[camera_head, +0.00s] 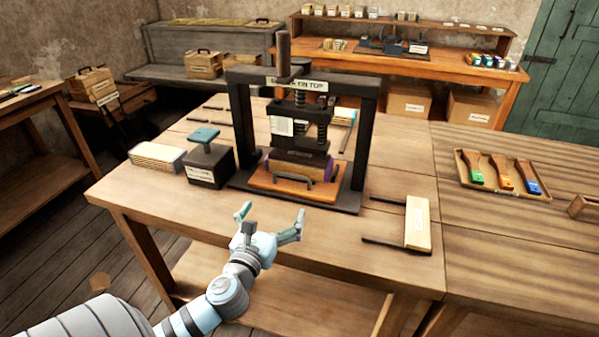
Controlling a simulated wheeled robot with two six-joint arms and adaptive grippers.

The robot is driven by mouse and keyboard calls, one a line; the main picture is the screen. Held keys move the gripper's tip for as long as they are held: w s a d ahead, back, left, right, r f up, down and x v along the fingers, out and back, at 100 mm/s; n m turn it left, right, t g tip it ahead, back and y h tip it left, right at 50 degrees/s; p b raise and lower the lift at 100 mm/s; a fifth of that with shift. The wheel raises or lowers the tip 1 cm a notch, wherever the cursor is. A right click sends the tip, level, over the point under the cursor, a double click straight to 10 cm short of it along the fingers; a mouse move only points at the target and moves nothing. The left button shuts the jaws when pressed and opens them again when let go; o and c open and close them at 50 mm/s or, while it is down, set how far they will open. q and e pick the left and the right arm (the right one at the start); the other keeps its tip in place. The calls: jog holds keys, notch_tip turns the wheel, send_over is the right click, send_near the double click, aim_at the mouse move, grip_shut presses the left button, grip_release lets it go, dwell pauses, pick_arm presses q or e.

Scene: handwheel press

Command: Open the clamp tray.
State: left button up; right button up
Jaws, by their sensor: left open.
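The press (364,130) is a dark frame standing on the wooden table, with a tall handle post on top and a label on its crossbar. At its foot is the clamp tray (279,187), an orange-brown wooden piece with a dark handle (292,181) on its front. Something purple shows just above the tray, under the dark pressing block (300,160). My left gripper (270,216) is open and empty, in front of the tray and apart from it, over the table's front edge. My right gripper is not in view.
A dark box with a blue-topped knob (208,165) and a paper stack (157,157) stand left of the press. A pale labelled block (417,224) with dark rods lies to the right. A tray of coloured brushes (470,181) lies farther right. The table front is clear.

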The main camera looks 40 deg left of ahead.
aim_at(292, 176)
pick_arm(q)
jog(key=b+x, duration=0.1)
jog(key=x, duration=1.2)
jog(key=shift+w+a+r, duration=0.1)
jog(key=shift+w+a, duration=0.1)
jog(key=shift+w, duration=0.05)
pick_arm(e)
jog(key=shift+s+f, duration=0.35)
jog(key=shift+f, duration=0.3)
